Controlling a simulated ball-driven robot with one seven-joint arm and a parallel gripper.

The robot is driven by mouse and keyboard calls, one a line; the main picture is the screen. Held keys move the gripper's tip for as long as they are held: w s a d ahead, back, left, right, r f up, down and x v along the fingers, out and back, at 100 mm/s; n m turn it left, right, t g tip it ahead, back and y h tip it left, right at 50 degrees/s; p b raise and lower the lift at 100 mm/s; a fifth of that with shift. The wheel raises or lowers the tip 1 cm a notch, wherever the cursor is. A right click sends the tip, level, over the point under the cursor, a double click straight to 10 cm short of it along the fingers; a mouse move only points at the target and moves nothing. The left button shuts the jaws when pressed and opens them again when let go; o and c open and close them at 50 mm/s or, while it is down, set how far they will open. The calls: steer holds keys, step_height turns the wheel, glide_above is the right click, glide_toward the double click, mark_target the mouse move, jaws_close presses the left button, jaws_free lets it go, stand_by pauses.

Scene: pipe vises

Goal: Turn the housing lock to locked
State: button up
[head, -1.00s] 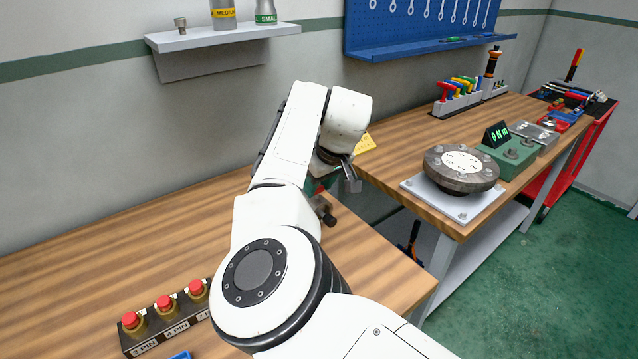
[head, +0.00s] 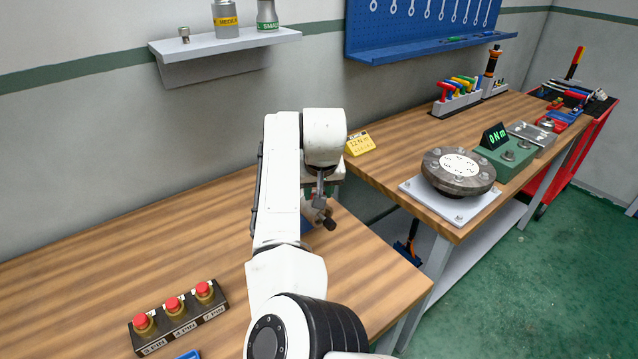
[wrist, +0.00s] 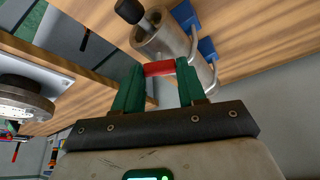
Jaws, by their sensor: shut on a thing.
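A grey metal cylindrical housing (wrist: 165,42) shows at the top middle of the wrist view, with a black knob (wrist: 130,11) on a short rod. A red bar (wrist: 159,68), which looks like the lock's handle, lies against or just in front of the housing. My gripper (wrist: 160,72) has green fingers, one on each side of the red bar, and is shut on it. In the head view my wrist and arm hide most of the housing. The black knob (head: 331,223) shows just below my wrist. The lock's angle and any markings cannot be read.
Blue brackets (wrist: 207,48) sit beside the housing. Three red buttons on a black box (head: 178,318) stand at the near left of the wooden bench. A yellow sign (head: 360,142) and a round flanged fixture (head: 458,172) are on the right bench. The left bench top is largely clear.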

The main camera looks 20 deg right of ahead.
steer(key=m+h, duration=0.1)
steer(key=m, duration=0.1)
steer(key=m+h, duration=0.1)
steer(key=m, duration=0.2)
steer(key=shift+w+a+m+g, duration=0.1)
steer(key=shift+a+m+g, duration=0.05)
steer(key=shift+m+g, duration=0.2)
steer(key=m+g+h+b, duration=0.1)
steer(key=m+b, duration=0.1)
steer(key=m, duration=0.2)
steer(key=shift+w+a+f, duration=0.1)
steer(key=shift+w, duration=0.05)
steer(key=shift+m+g+b, duration=0.65)
steer(key=shift+m+b, duration=0.25)
steer(key=shift+m, duration=0.45)
steer(key=o, duration=1.1)
steer(key=shift+h, duration=0.3)
steer(key=shift+c, duration=0.2)
steer(key=b+v, duration=0.1)
steer(key=v, duration=1)
steer(key=shift+w, duration=0.1)
